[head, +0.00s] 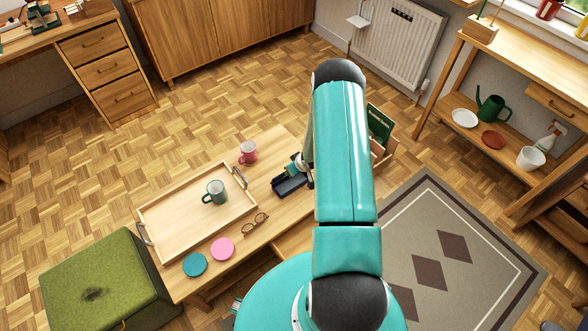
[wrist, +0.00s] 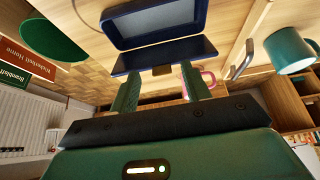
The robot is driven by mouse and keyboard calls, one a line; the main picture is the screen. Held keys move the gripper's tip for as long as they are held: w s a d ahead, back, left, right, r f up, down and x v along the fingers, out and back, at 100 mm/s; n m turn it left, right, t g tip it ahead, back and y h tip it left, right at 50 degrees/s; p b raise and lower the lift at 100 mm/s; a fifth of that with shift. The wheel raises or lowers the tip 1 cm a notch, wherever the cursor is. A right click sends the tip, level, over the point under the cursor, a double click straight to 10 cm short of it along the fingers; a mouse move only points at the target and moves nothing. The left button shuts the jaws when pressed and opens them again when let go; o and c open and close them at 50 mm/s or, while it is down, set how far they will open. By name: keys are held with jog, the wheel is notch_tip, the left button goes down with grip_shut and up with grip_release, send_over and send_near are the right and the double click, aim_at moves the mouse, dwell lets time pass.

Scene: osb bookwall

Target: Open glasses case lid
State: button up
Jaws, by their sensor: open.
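The dark blue glasses case (head: 290,187) is on the low wooden table, right of the tray. In the wrist view its hollow half (wrist: 160,22) shows a grey-blue interior inside a dark rim. The other half, a dark slab with a small tab (wrist: 165,56), is angled away from it, so the case stands open. My gripper (head: 299,168) is just above and behind the case. In the wrist view my gripper (wrist: 160,74) has its two green fingers apart, with the slab's edge close to their tips. I cannot tell whether they touch it.
A wooden tray (head: 165,245) holds a green mug (head: 215,192). A pink mug (head: 248,152), eyeglasses (head: 256,223), a pink coaster (head: 222,249) and a teal coaster (head: 195,265) are on the table. A book holder (head: 382,150) stands right, partly behind my arm.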

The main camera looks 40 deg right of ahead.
jog(key=v, duration=1.3)
jog(key=shift+c, duration=0.2)
